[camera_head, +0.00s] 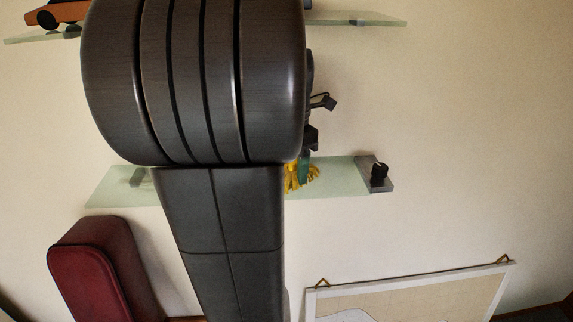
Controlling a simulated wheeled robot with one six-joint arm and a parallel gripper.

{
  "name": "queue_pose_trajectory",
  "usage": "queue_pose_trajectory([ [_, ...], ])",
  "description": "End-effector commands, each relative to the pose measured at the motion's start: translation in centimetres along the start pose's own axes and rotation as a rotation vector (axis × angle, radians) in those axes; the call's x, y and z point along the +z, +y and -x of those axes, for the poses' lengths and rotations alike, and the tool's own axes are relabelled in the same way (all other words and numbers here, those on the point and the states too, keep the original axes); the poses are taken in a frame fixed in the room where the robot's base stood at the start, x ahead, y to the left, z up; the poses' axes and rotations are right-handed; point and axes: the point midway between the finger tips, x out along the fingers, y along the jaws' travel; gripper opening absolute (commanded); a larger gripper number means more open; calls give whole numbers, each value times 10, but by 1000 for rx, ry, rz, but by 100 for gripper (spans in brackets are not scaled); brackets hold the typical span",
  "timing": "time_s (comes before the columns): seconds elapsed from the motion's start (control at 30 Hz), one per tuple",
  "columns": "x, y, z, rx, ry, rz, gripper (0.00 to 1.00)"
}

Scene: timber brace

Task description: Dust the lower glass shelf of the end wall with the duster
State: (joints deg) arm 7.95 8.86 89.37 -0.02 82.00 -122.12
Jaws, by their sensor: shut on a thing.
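The lower glass shelf (337,178) runs along the pale wall at mid-height; my arm hides its middle part. The duster (301,178) shows just right of my arm, with a yellow fluffy head and a bit of green handle above it. Its head appears at the shelf, but I cannot tell whether it touches the glass. My gripper (312,137) shows only as dark parts past the right edge of my arm, above the duster. It is shut on the duster; the grip itself is mostly hidden.
A grey block with a dark knob-like piece (378,174) sits at the shelf's right end. An upper glass shelf (355,19) holds an orange toy vehicle (58,13) at left. A dark red case (90,270) and a white-framed board (410,292) stand below.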

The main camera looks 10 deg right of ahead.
Motion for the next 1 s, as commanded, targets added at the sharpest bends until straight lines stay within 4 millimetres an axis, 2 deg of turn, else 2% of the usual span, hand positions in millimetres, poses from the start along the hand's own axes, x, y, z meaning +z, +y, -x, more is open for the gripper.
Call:
queue_pose_trajectory([
  [1.0,-51,28,0,3,-2,4,39],
])
